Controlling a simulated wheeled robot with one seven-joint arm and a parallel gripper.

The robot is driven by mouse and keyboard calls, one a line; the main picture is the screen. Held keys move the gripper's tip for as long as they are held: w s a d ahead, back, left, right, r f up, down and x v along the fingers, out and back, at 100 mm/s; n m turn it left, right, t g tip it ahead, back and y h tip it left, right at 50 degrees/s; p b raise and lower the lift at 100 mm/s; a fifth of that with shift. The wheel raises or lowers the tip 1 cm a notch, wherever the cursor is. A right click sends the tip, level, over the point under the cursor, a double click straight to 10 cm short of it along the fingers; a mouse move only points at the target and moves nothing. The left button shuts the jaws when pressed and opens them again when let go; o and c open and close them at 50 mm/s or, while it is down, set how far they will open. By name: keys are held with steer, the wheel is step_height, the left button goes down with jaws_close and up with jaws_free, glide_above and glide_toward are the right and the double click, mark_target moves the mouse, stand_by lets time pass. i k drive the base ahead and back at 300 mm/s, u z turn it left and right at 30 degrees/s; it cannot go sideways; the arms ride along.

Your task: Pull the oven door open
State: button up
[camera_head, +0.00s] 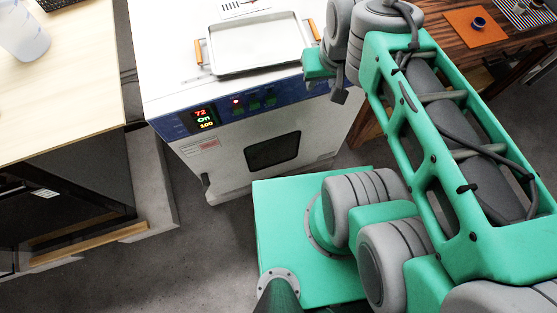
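The drying oven (240,95) is a white box with a blue control panel and a lit display (202,118). Its white front door (222,160) has a dark window (272,150) and looks shut. A small dark piece, perhaps the door handle (206,183), shows at the door's lower left. My gripper (338,96) is near the oven's front right top edge, right of the panel buttons and apart from that dark piece. Only a small dark part of the gripper shows below the green and grey wrist. Its fingers cannot be made out clearly.
A metal tray (255,46) with orange handles lies on the oven's top. A light wooden table (70,90) with a clear container (22,32) stands at left. A dark wooden table (510,50) with small items is at upper right. Grey floor (205,240) is free before the oven.

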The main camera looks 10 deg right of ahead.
mark_target(229, 157)
steer(key=u, duration=0.2)
steer(key=k, duration=0.25)
steer(key=u, duration=2.6)
steer(key=i, duration=0.65)
steer(key=u, duration=0.3)
